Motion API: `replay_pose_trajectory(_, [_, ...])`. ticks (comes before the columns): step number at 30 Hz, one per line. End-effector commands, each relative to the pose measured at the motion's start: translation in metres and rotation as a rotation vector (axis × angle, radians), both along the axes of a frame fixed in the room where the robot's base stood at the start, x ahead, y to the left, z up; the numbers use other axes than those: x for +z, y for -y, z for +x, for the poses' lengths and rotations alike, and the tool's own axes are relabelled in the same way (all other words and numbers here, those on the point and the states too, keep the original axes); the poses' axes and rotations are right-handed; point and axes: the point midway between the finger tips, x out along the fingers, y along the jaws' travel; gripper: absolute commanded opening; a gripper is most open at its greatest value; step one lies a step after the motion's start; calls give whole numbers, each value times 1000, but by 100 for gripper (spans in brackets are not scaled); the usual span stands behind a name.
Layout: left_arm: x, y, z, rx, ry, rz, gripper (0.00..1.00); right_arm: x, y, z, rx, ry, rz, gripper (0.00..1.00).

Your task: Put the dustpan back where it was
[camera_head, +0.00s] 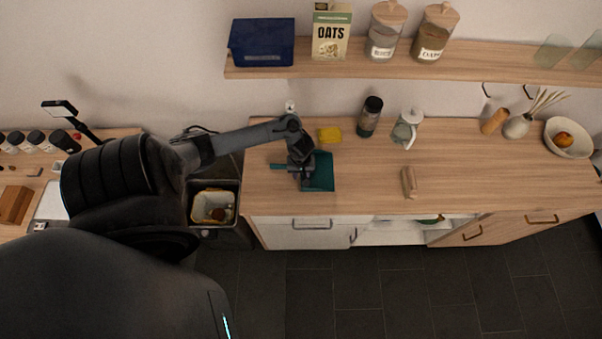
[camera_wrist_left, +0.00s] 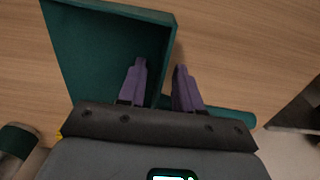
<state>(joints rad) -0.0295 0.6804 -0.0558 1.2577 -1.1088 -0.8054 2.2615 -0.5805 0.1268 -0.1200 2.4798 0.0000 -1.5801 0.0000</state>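The teal dustpan (camera_head: 320,172) lies on the left part of the wooden counter, with its handle (camera_head: 277,167) pointing left. It also shows in the left wrist view (camera_wrist_left: 95,50), its handle reaching out to the right below the gripper. My left gripper (camera_head: 305,178) is over the handle end of the pan. In the left wrist view its two purple fingers (camera_wrist_left: 161,66) are apart, one inside the pan and one outside, with the pan's rear wall between them and narrow gaps visible. My right gripper is not in view.
A small wooden object (camera_head: 409,182) lies to the right. An open bin (camera_head: 213,206) is left of the counter (camera_head: 470,180). A shelf (camera_head: 490,56) runs above.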

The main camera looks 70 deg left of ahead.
Motion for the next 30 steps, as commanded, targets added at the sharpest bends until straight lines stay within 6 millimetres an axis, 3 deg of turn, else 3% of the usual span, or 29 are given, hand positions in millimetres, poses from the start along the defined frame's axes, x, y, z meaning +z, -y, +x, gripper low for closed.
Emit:
replay_pose_trajectory(7, [2, 0, 0, 0, 0, 1, 34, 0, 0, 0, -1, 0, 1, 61])
replay_pose_trajectory(11, [14, 0, 0, -1, 0, 1, 34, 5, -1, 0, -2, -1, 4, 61])
replay_pose_trajectory(24, [91, 0, 0, -2, 2, 2, 34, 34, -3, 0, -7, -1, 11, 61])
replay_pose_trajectory(30, [114, 0, 0, -1, 0, 1, 34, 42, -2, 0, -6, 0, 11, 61])
